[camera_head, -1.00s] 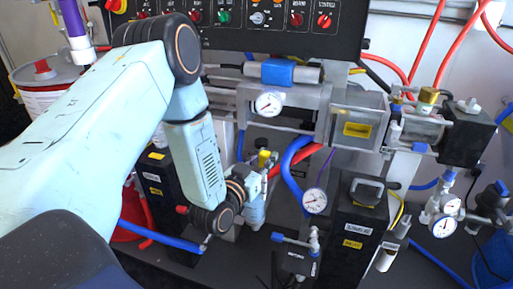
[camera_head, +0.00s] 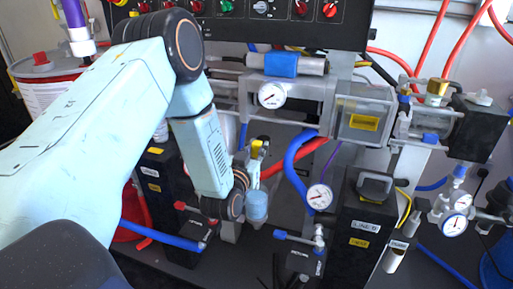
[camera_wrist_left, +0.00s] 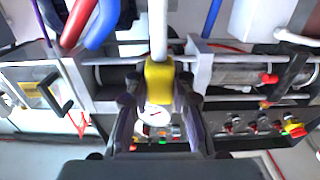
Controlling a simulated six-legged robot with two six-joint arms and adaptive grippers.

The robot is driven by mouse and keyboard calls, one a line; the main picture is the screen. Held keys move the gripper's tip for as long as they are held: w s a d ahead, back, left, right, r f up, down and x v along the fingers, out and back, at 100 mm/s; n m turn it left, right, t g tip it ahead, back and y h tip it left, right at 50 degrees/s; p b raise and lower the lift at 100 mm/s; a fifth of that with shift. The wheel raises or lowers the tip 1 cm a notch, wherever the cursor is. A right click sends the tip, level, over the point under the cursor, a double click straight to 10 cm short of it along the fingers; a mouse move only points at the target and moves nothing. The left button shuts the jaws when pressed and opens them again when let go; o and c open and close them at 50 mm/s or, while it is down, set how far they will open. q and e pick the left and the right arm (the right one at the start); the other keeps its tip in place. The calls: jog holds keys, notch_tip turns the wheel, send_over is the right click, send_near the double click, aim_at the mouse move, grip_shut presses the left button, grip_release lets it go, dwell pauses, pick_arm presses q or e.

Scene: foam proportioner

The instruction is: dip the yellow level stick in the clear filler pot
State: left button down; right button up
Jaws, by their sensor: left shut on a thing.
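My left gripper (camera_wrist_left: 158,92) is shut on the yellow block (camera_wrist_left: 158,80) of the level stick, which sits between its two dark fingers in the left wrist view. A pale rod (camera_wrist_left: 158,30) runs from the block toward the top of that view. In the head view, a small yellow piece (camera_head: 257,147) shows just beyond my left wrist, and the gripper there is small and partly hidden. My right gripper is not in view.
A pressure gauge (camera_head: 271,95) and metal frame stand behind the wrist. Thick blue hose (camera_head: 297,158) and another gauge (camera_head: 319,196) are to its right. A black box (camera_head: 360,225) stands front right. A black control panel (camera_head: 270,22) spans the back.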

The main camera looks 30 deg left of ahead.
aim_at(256, 142)
pick_arm(q)
notch_tip(256, 142, down, 2)
jog(key=shift+s+f+b, duration=0.1)
jog(key=shift+f+b, duration=0.15)
jog(key=shift+b, duration=0.5)
jog(key=shift+f+b, duration=2.3)
jog(key=shift+f, duration=0.85)
notch_tip(256, 142, up, 13)
jog(key=p, duration=1.1)
jog(key=shift+f+p, duration=0.1)
jog(key=shift+p, duration=0.3)
jog(key=shift+f, duration=0.1)
